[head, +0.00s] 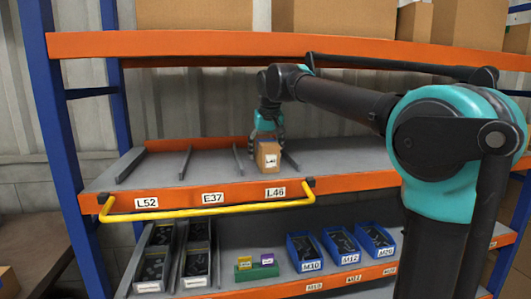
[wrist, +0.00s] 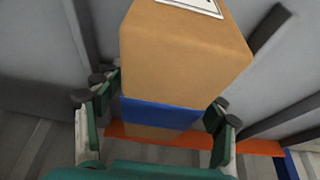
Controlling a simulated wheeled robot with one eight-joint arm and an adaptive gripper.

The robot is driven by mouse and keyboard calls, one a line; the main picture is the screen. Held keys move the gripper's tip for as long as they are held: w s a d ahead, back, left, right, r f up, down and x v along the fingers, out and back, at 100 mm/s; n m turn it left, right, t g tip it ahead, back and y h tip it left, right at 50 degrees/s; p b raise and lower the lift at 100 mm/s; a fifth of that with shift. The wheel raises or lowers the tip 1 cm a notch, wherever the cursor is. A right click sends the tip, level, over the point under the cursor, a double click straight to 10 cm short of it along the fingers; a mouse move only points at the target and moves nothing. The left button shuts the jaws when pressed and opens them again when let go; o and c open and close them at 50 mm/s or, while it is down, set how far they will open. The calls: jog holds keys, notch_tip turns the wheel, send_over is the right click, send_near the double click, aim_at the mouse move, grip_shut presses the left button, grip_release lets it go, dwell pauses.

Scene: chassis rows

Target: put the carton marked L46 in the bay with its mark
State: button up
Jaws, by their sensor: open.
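The brown carton (head: 267,157) stands on the middle shelf, close to the front edge, in the bay above the L46 mark (head: 275,192). Its white label faces front; its print is too small to read surely. My gripper (head: 268,132) is just behind and above the carton. In the wrist view, the carton (wrist: 180,60) has a blue band and sits between the fingers of my gripper (wrist: 164,100). The jaws are open, with a finger at each side. Its underside is hidden.
Thin dividers (head: 238,160) part the bays; those above L52 (head: 146,203) and E37 (head: 212,198) are empty. A yellow rail (head: 190,213) runs along the shelf front. Blue bins (head: 304,252) and grey trays stand below. An orange beam (head: 230,44) with large boxes is above.

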aim_at(266, 153)
jog(key=shift+r, duration=0.1)
jog(key=shift+s+r, duration=0.15)
jog(key=shift+r, duration=0.2)
jog(key=s+d, duration=0.1)
jog(key=s, duration=0.3)
jog(key=s+d, duration=0.1)
jog(key=s, duration=0.2)
jog(key=s+d, duration=0.1)
jog(key=s, duration=0.3)
jog(key=shift+s+d+r, duration=0.2)
jog(key=shift+s, duration=0.15)
